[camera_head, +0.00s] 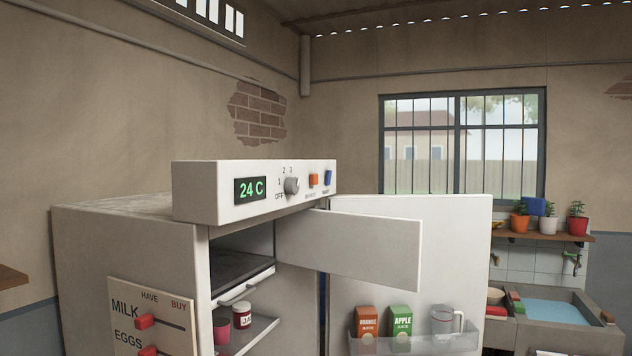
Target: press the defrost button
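The control panel (213,192) is a white box on top of an open fridge. It has a green display (249,189) reading 24 C and a grey round knob (292,185) with OFF and number marks. The small labels under the buttons are too blurred to read surely, so I cannot tell for certain which is the defrost button. Neither of my grippers is in view.
The white fridge door (450,225) stands open to the right, with juice cartons and a jug in its shelf. A small inner flap (362,248) sticks out below the panel. The space before the panel's front looks clear. A sink (560,312) is at right.

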